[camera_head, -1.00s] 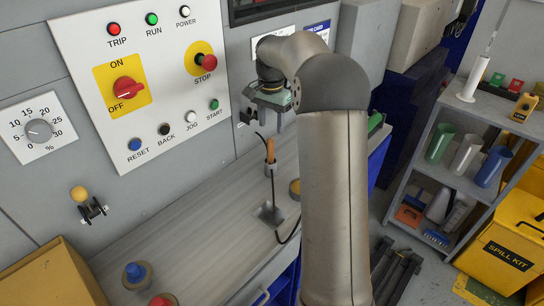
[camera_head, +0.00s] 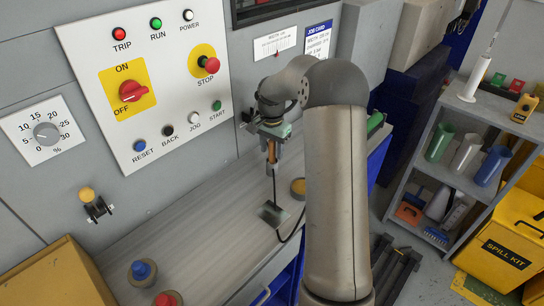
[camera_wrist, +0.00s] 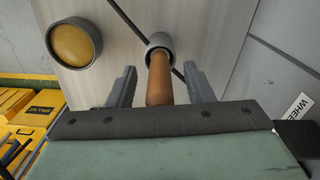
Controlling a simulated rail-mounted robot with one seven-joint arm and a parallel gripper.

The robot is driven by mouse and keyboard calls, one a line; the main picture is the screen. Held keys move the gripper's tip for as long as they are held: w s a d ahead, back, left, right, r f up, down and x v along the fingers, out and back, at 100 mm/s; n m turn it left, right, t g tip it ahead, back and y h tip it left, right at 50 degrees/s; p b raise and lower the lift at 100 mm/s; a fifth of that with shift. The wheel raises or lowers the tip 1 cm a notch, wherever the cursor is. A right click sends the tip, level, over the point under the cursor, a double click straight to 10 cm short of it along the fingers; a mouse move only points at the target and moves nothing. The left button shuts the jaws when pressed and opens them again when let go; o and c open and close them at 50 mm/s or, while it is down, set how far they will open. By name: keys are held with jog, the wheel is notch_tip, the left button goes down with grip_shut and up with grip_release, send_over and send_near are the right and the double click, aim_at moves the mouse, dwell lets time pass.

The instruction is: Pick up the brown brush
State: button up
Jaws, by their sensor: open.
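The brown brush (camera_head: 271,152) shows as an upright brown handle below my gripper (camera_head: 271,143) in the head view. In the wrist view the brown handle (camera_wrist: 160,80) rises from a round grey holder (camera_wrist: 160,42). Its lower end is hidden inside that holder. My gripper (camera_wrist: 159,82) is open, with one finger on each side of the handle. Gaps show between the handle and both fingers in the wrist view, so it is not gripped.
A control panel (camera_head: 150,75) with buttons and a switch is on the wall at left. A round yellow-topped thing (camera_wrist: 72,45) is near the holder. A thin black cable (camera_head: 291,234) runs along the worktop (camera_head: 190,225). A shelf unit (camera_head: 455,180) stands at right.

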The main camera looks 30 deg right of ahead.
grip_shut()
jog(key=shift+r, duration=0.15)
notch_tip(320, 180, up, 18)
jog(key=b, duration=0.1)
jog(key=shift+b, duration=0.3)
